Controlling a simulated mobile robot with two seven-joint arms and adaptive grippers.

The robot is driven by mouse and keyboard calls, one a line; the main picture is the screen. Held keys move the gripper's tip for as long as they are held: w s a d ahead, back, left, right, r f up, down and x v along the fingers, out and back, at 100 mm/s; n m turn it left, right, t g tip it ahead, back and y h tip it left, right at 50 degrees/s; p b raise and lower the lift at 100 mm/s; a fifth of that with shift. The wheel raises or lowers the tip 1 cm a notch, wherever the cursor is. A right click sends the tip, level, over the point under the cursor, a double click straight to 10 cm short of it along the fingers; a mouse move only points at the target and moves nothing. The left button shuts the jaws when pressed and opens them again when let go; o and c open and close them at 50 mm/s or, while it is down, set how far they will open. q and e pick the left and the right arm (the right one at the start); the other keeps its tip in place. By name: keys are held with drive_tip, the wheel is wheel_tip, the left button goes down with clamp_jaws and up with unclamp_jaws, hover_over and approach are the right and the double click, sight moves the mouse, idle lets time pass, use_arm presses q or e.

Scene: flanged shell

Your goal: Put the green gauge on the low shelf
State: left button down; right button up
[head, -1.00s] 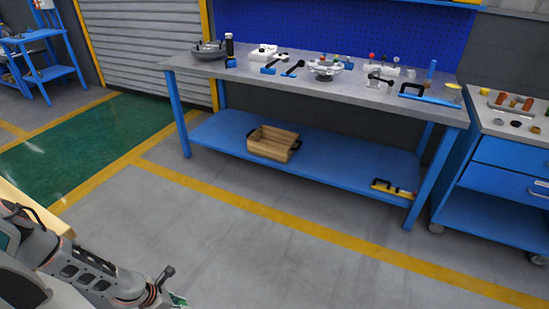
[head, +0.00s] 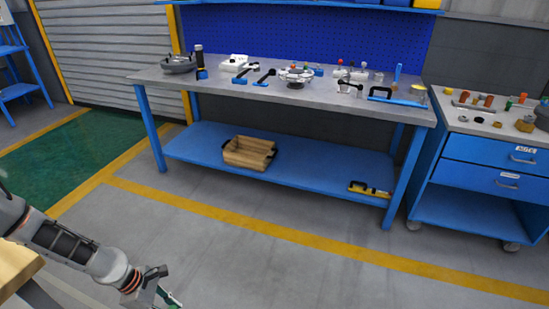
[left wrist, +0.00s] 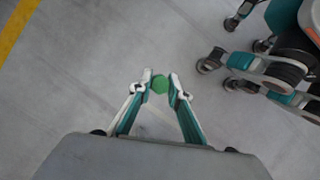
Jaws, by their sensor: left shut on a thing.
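My left gripper (left wrist: 161,86) is shut on the green gauge (left wrist: 160,84), a small green piece between the fingertips in the left wrist view, held above bare floor. In the head view my left gripper (head: 168,298) is at the bottom edge, with a bit of green at its tip, well short of the workbench. The low shelf (head: 310,172) is the blue board under the workbench. It bears a wooden crate (head: 248,153) left of its middle and a yellow tool with a black handle (head: 369,190) near its right end. My right gripper is not in view.
The workbench top (head: 225,82) carries several tools and parts. A blue drawer cart (head: 490,165) stands to the right. A wooden surface edge (head: 15,265) is at the lower left. The floor before the shelf is clear, and the shelf is bare between crate and yellow tool.

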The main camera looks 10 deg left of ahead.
use_arm(q)
drive_tip(key=w+d+r+m+g+y, duration=0.1)
drive_tip(key=d+r+m, duration=0.4)
drive_tip(key=r, duration=0.5)
drive_tip(key=w+d+r+m+g+y, duration=0.2)
drive_tip(key=d+r+m, duration=0.3)
drive_tip(key=r+m, duration=0.4)
drive_tip(key=w+d+r+m+g+y, duration=0.1)
drive_tip(key=w+d+r+m+g, duration=0.2)
drive_tip(key=r+m, duration=0.5)
wheel_tip(320, 180, up, 4)
drive_tip(key=shift+w+d+f, duration=0.1)
drive_tip(key=shift+w+d, duration=0.4)
drive_tip(key=shift+d, duration=0.4)
drive_tip(key=shift+w+a, duration=0.1)
drive_tip(key=r+p, duration=0.1)
drive_tip(key=r, duration=0.1)
drive_tip(key=r+p, duration=0.2)
drive_tip(key=r, duration=0.1)
drive_tip(key=shift+w+r, duration=0.25)
drive_tip(key=shift+r, duration=0.05)
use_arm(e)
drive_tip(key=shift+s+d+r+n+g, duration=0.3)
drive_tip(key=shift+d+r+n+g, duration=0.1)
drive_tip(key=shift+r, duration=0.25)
use_arm(q)
drive_tip(key=shift+f, duration=0.1)
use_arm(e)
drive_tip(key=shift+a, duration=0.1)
